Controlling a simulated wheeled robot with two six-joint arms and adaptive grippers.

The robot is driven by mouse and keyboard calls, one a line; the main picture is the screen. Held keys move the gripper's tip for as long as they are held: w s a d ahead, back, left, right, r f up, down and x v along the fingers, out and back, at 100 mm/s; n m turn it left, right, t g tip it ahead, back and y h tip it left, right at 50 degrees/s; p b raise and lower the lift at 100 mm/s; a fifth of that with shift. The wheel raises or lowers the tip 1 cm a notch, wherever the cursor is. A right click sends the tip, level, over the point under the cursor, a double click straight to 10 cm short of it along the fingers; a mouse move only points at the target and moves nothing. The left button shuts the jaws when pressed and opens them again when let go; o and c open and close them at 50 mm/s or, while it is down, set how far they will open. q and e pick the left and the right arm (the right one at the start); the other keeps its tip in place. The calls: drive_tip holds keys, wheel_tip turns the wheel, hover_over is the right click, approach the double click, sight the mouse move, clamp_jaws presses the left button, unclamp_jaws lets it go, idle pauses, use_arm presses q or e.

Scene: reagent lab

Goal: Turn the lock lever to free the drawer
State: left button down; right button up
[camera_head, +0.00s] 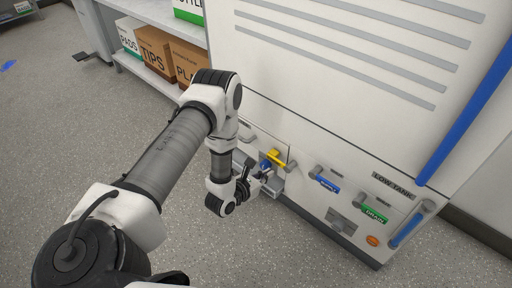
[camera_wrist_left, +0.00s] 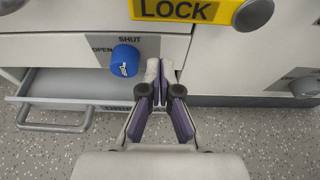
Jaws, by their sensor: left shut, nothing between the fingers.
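The yellow lever marked LOCK (camera_wrist_left: 178,9) lies level across the top of the left wrist view, cut off by its upper edge, with a round grey knob (camera_wrist_left: 253,14) at its right. In the head view the yellow lever (camera_head: 276,157) shows low on the cabinet front. A blue knob (camera_wrist_left: 125,60) sits below it, by the words OPEN and SHUT. A grey drawer (camera_wrist_left: 14,98) with a bar handle appears to stand out from the cabinet at lower left. My left gripper (camera_wrist_left: 166,70) is shut and empty, below the lever and right of the blue knob. My right gripper is not in view.
Right of the lever are a blue-labelled handle (camera_head: 328,184) and a green-labelled handle (camera_head: 374,214), with an orange button (camera_head: 372,240) below. A long blue bar (camera_head: 465,115) runs up the cabinet's right side. Shelves with boxes (camera_head: 155,50) stand behind.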

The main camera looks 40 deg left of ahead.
use_arm(q)
drive_tip(key=r, duration=0.4)
drive_tip(key=shift+w, duration=0.2)
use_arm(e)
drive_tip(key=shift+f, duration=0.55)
